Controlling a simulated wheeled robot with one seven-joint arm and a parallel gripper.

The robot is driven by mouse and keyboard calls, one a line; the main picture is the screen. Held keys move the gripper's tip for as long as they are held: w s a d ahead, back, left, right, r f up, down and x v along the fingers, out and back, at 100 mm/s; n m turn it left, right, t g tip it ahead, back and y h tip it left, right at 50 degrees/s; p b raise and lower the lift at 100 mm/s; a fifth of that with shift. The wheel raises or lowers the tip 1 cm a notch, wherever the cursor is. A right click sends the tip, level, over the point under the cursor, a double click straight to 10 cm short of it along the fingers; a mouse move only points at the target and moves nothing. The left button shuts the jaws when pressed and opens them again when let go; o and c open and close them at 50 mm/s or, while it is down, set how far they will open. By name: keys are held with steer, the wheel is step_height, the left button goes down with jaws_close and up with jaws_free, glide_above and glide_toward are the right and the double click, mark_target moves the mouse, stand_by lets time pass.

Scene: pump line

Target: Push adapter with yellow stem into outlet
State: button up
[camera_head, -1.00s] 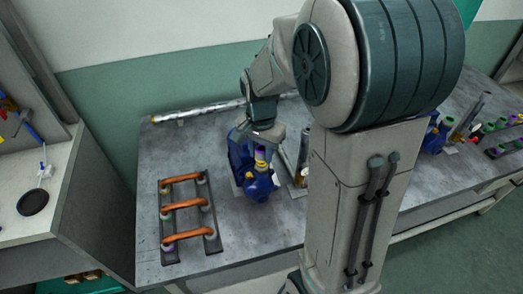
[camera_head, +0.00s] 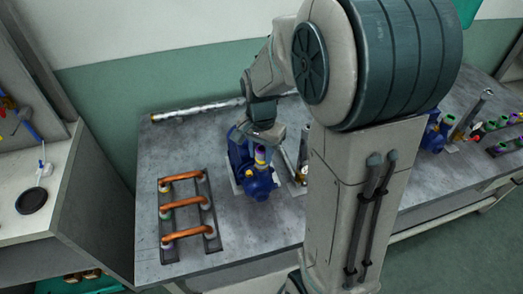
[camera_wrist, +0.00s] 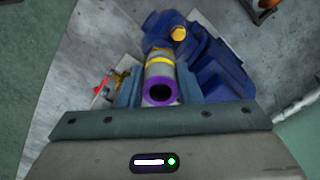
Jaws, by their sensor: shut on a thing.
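A blue pump (camera_head: 260,186) stands on the grey bench. The adapter is a short grey cylinder with a yellow band and a purple ring at its open end; it shows in the head view (camera_head: 260,157) and in the wrist view (camera_wrist: 160,70). My gripper (camera_wrist: 160,88) is shut on the adapter, one finger on each side. In the head view my gripper (camera_head: 263,138) is above the pump. The adapter's far end meets or overlaps the pump (camera_wrist: 215,72) near its outlet; how deep it sits is hidden.
A rack with orange pipes (camera_head: 190,205) lies left of the pump. A silver pipe (camera_head: 197,108) lies along the back edge. Brass fittings with a red handle (camera_wrist: 108,87) are close beside the pump. More pump parts (camera_head: 440,130) stand at the right. The bench front is clear.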

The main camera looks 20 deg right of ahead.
steer(key=shift+f, duration=0.25)
stand_by(0.4)
steer(key=o, duration=1.1)
steer(key=shift+r+p, duration=2.25)
steer(key=shift+r, duration=0.8)
step_height(320, 180, up, 14)
steer(key=shift+f+b, duration=0.1)
steer(key=shift+b, duration=0.25)
